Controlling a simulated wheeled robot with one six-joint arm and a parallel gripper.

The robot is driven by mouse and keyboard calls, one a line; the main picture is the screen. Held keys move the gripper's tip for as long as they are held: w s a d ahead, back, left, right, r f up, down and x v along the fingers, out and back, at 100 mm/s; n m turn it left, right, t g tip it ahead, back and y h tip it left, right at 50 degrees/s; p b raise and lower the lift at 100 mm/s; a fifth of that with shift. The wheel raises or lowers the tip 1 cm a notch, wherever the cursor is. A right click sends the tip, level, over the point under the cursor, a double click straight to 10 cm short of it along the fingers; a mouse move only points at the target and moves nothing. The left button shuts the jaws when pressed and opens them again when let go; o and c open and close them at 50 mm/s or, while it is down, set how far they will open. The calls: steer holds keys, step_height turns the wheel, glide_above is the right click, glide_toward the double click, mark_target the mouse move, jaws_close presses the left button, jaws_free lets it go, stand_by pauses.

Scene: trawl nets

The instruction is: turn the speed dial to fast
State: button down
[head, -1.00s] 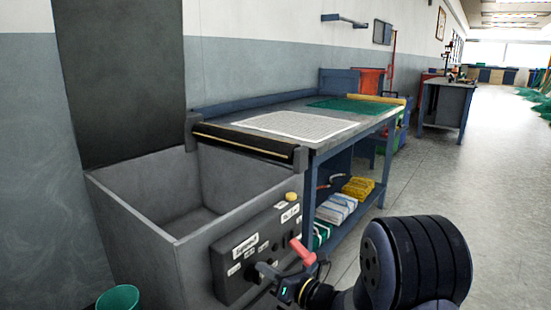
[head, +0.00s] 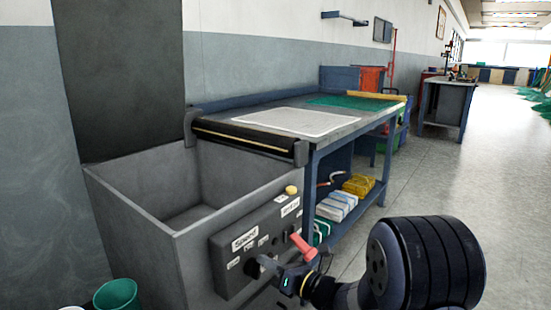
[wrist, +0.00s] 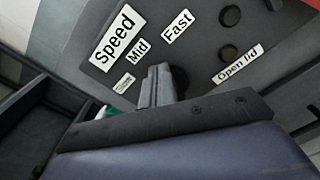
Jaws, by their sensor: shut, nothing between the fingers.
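The grey control panel (head: 236,285) is on the front of the grey bin. In the wrist view the panel (wrist: 205,12) carries the labels "Speed" (wrist: 116,38), "Mid" (wrist: 138,52), "Fast" (wrist: 178,27) and a small one (wrist: 124,83) too blurred to read. A dark round shape (wrist: 181,80), probably the speed dial, shows partly behind my gripper (wrist: 157,82). The fingers are shut with nothing between them, in front of the panel below "Mid". Contact with the dial and its pointing direction cannot be told. In the head view my gripper (head: 262,264) is at the panel's lower part and covers the dial.
An "Open lid" label (wrist: 237,65) sits by a dark round button (wrist: 229,51). A red lever (head: 303,246) and a yellow button (head: 291,190) are near. A green bucket (head: 117,296) stands left of the bin.

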steer(key=shift+w+d+f+b, duration=0.15)
steer(key=shift+f+b, duration=0.1)
steer(key=shift+b, duration=0.5)
steer(key=shift+w+d+f, duration=0.1)
steer(key=shift+w+d, duration=0.1)
steer(key=shift+w, duration=0.1)
steer(key=shift+w+d+r, duration=0.15)
steer(key=shift+d+r, duration=0.05)
steer(key=shift+r, duration=0.2)
steer(key=v, duration=0.6)
steer(key=shift+a, duration=0.1)
